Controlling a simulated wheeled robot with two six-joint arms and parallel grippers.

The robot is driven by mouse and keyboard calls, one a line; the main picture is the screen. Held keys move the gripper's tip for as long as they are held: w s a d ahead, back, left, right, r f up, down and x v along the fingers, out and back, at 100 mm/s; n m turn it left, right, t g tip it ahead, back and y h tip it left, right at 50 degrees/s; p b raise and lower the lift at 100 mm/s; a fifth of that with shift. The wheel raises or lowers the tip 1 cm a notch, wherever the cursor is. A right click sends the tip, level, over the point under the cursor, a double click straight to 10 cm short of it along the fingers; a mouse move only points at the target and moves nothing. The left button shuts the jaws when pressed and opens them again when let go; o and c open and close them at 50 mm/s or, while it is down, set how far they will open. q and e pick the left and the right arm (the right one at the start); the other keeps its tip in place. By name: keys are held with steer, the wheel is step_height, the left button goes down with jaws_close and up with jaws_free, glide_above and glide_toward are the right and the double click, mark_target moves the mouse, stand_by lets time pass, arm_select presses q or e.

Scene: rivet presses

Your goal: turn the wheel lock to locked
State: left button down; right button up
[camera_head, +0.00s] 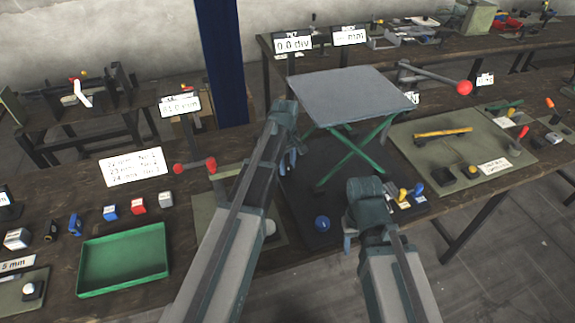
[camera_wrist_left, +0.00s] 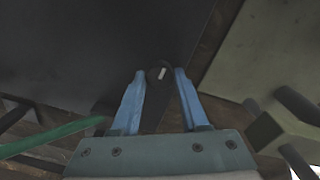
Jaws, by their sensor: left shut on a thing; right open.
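A small dark knob (camera_wrist_left: 158,80) with a short white mark sits between the blue fingers of my left gripper (camera_wrist_left: 160,73) in the left wrist view. I take it to be the wheel lock; any lock label is not readable. In the head view my left gripper (camera_head: 287,158) is beside the lift table (camera_head: 350,92), which has a grey top and green crossed legs, and hides the knob. The left gripper is shut on the knob. My right gripper (camera_head: 348,240) is open near the front of the dark base plate (camera_head: 300,205), its fingers mostly hidden.
A green tray (camera_head: 124,262) and several small blocks lie at the left. A red-ended handle (camera_head: 195,165) stands left of my left arm. A red-knobbed lever (camera_head: 464,88) reaches out right of the lift top.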

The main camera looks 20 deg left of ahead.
arm_select(q)
steer(key=m, duration=0.6)
steer(key=shift+m, duration=0.4)
steer(key=m, duration=0.3)
steer(key=shift+m, duration=2.1)
steer(key=shift+g, duration=0.3)
steer(key=shift+c, duration=2.1)
jaws_free()
steer(key=shift+r, duration=0.15)
